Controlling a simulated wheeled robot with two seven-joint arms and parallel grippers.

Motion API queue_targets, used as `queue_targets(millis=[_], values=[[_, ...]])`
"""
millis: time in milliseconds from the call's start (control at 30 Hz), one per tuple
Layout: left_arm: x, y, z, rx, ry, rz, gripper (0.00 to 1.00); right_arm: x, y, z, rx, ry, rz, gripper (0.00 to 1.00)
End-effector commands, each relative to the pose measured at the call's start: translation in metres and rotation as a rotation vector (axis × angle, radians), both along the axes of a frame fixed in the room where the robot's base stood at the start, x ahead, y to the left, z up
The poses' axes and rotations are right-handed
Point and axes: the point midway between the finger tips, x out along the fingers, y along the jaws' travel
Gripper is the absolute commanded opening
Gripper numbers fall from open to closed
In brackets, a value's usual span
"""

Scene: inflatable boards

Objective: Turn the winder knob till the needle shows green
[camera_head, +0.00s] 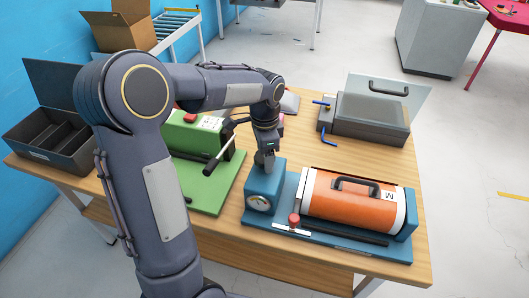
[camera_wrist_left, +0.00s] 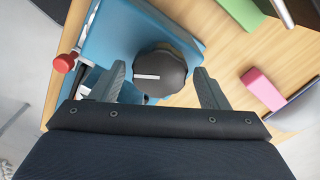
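The winder is a blue unit (camera_head: 265,184) near the table's front, with a round gauge (camera_head: 258,203) on its front face. The gauge's needle is too small to read. The dark winder knob (camera_wrist_left: 162,72) has a white mark and sits on the blue unit's top; in the head view my gripper hides it. My left gripper (camera_head: 267,160) points down over the blue unit. In the left wrist view its fingers (camera_wrist_left: 160,88) are open, one on each side of the knob, with gaps showing. My right gripper is in neither view.
An orange roll (camera_head: 330,205) with a black handle lies right of the blue unit. A red-knobbed lever (camera_head: 294,219) stands between them. A green machine (camera_head: 205,140) is at left, a grey case (camera_head: 365,118) behind. A pink block (camera_wrist_left: 262,88) lies nearby.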

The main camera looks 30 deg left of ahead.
Motion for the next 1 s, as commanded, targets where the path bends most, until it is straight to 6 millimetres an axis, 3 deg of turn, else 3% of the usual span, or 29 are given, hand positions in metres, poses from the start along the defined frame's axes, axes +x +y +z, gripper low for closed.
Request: queue_targets(millis=[367,800,1000], values=[[0.000,0.000,0.003,0.001,0.001,0.000,0.75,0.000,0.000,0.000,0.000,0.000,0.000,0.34],[0.000,0.000,0.069,-0.001,-0.002,0.001,0.75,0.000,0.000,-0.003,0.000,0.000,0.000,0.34],[0.000,0.000,0.078,0.000,0.001,0.000,0.75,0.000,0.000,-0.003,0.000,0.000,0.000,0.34]])
